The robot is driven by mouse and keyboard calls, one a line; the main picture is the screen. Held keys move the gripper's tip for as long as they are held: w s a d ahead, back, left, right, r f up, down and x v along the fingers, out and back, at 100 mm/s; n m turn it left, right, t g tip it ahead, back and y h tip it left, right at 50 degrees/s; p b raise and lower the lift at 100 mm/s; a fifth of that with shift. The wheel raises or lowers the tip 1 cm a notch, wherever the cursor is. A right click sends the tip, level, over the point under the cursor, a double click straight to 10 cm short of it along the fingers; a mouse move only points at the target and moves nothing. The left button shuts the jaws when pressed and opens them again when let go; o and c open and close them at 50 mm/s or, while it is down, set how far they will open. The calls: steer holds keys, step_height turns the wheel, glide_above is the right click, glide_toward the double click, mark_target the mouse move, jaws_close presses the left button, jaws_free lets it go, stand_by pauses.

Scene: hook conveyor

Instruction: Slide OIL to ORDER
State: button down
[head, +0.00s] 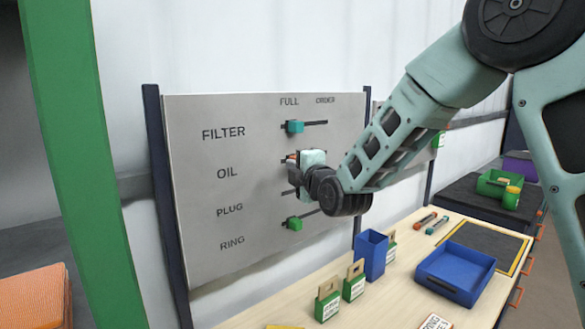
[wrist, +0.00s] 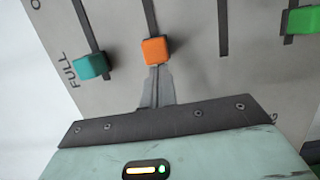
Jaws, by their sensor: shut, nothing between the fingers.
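The OIL slider is an orange block (wrist: 155,50) on its slot, near the FULL end. In the head view only a small orange bit (head: 290,158) shows beside my gripper (head: 293,173). In the wrist view my gripper (wrist: 156,88) is shut and empty, its fingertips at the FULL side of the orange block. They look very close to it; I cannot tell whether they touch. The grey panel (head: 215,105) carries the printed words FULL and ORDER above the rows FILTER, OIL, PLUG and RING. ORDER lies to the right in the head view.
The teal FILTER slider (head: 294,127) and green RING slider (head: 293,223) sit near FULL. My gripper hides part of the PLUG slot; no PLUG slider shows. Below is a wooden table (head: 400,290) with a blue bin (head: 370,255), a blue tray (head: 455,272) and green tagged blocks (head: 328,305).

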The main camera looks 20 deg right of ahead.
steer(key=w+d+b, duration=0.4)
steer(key=d+b, duration=0.1)
steer(key=d, duration=0.5)
steer(key=shift+w+d, duration=0.15)
steer(key=shift+d, duration=0.15)
